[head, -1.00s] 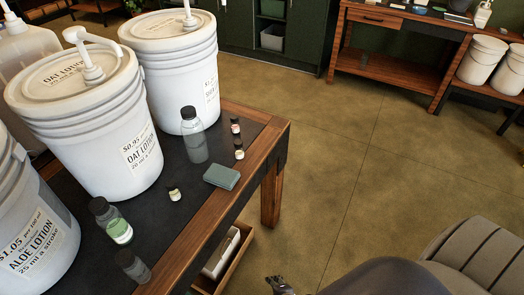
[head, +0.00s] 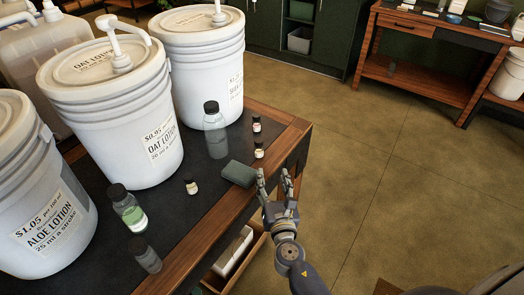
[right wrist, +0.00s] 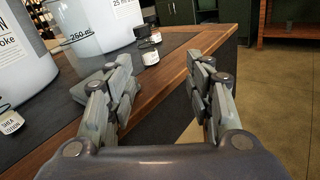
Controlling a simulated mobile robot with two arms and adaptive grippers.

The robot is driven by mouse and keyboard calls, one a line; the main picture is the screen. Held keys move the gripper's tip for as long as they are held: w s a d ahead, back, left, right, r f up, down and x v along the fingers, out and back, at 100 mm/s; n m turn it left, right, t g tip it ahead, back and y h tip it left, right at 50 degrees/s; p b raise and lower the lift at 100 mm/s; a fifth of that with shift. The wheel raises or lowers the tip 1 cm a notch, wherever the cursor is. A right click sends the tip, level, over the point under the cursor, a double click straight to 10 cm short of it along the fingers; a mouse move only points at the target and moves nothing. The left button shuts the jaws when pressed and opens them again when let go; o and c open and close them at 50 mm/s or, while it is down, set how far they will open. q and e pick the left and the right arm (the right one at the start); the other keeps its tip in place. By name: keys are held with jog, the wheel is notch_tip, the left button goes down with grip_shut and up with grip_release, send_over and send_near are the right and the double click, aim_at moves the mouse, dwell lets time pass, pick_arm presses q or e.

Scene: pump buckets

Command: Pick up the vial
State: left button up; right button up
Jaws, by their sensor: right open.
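Three small dark-capped vials stand upright on the table. Two are near its right edge, a far vial (head: 257,124) and a nearer vial (head: 259,149); a third vial (head: 191,187) stands farther left. Which one the task means cannot be told. In the right wrist view, the nearer vial (right wrist: 150,55) and far vial (right wrist: 155,36) show ahead beyond the fingers, and a labelled vial (right wrist: 8,120) is at the left edge. My right gripper (head: 276,178) is open and empty by the table's right edge, apart from the vials. My left gripper is out of view.
A grey-green block (head: 238,173) lies beside my right fingers. A clear bottle (head: 215,135), a green-labelled bottle (head: 128,210) and a small grey bottle (head: 145,255) stand on the table (head: 190,235). Large white pump buckets (head: 115,115) fill its back.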

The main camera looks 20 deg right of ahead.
aim_at(259, 146)
jog(key=w, duration=0.2)
jog(key=w+r+n, duration=0.1)
jog(key=w, duration=0.1)
jog(key=w+n, duration=0.1)
jog(key=w, duration=0.1)
jog(key=shift+w+a+r+t, duration=0.1)
jog(key=shift+a+r+t, duration=0.1)
jog(key=shift+a+t, duration=0.1)
jog(key=shift+w+r, duration=0.2)
jog(key=shift+w, duration=0.35)
jog(key=w, duration=0.4)
jog(key=shift+w+d+r, duration=0.1)
jog(key=shift+w+d, duration=0.15)
jog(key=shift+d, duration=0.05)
jog(key=shift+s, duration=0.1)
jog(key=c, duration=1.1)
